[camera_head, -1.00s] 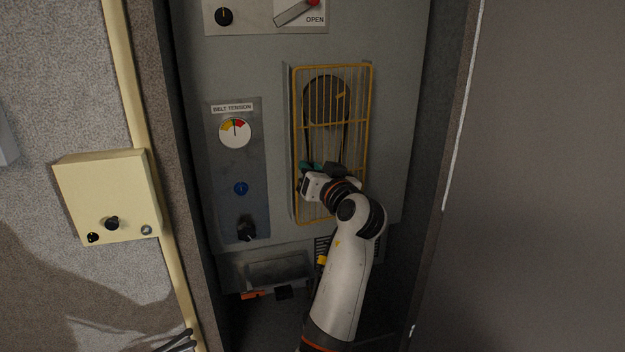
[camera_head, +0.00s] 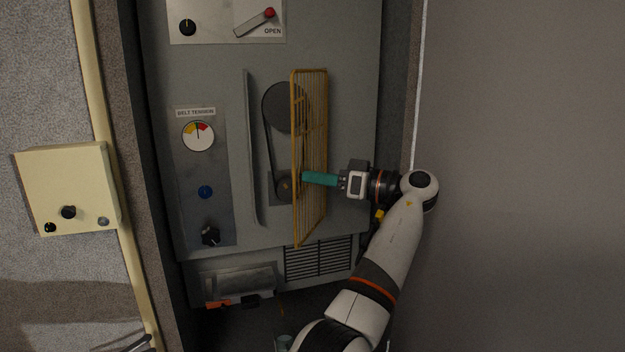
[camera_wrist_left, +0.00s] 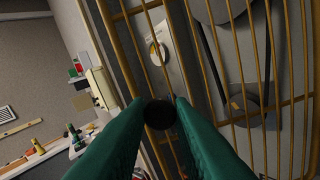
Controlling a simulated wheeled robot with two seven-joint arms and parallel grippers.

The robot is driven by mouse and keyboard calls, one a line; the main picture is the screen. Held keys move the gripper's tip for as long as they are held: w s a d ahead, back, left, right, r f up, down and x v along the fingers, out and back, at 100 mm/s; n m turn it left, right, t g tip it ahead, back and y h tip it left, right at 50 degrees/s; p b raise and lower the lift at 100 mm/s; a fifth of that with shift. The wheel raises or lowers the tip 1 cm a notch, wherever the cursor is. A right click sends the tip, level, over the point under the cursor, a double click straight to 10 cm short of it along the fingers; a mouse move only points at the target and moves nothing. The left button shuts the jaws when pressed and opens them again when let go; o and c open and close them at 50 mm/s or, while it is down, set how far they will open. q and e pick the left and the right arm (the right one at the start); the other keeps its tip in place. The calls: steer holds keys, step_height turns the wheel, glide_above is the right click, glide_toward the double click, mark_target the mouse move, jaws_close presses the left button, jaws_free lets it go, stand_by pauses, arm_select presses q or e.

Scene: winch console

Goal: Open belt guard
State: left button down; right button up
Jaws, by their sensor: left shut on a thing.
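The belt guard (camera_head: 311,125) is a yellow wire grille on the grey console panel. It stands swung out, seen nearly edge-on, with its right side at the panel and its left side towards me. The dark upper pulley (camera_head: 279,105) and belt show uncovered to its left. My left gripper (camera_head: 306,177), with teal fingers, reaches the guard from the right. In the left wrist view its fingers (camera_wrist_left: 160,108) are shut on a dark round knob (camera_wrist_left: 160,115) in front of the guard's bars (camera_wrist_left: 128,45). My right gripper is not in view.
Left of the guard are a belt tension gauge (camera_head: 198,136), a blue button (camera_head: 205,192) and a black knob (camera_head: 210,236). A red-tipped lever (camera_head: 256,21) marked OPEN is above. A cream box (camera_head: 68,188) hangs on the left wall. A plain grey wall (camera_head: 530,150) stands close on the right.

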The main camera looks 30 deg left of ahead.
arm_select(q)
steer(key=shift+w+d+f+n+g, duration=0.25)
steer(key=shift+d+n+g, duration=0.2)
steer(key=shift+g, duration=0.15)
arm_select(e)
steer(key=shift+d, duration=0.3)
arm_select(q)
steer(key=c, duration=1.3)
jaws_free()
steer(key=shift+a, duration=0.15)
steer(key=shift+o, duration=0.2)
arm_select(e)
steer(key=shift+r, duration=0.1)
arm_select(q)
steer(key=shift+r, duration=0.15)
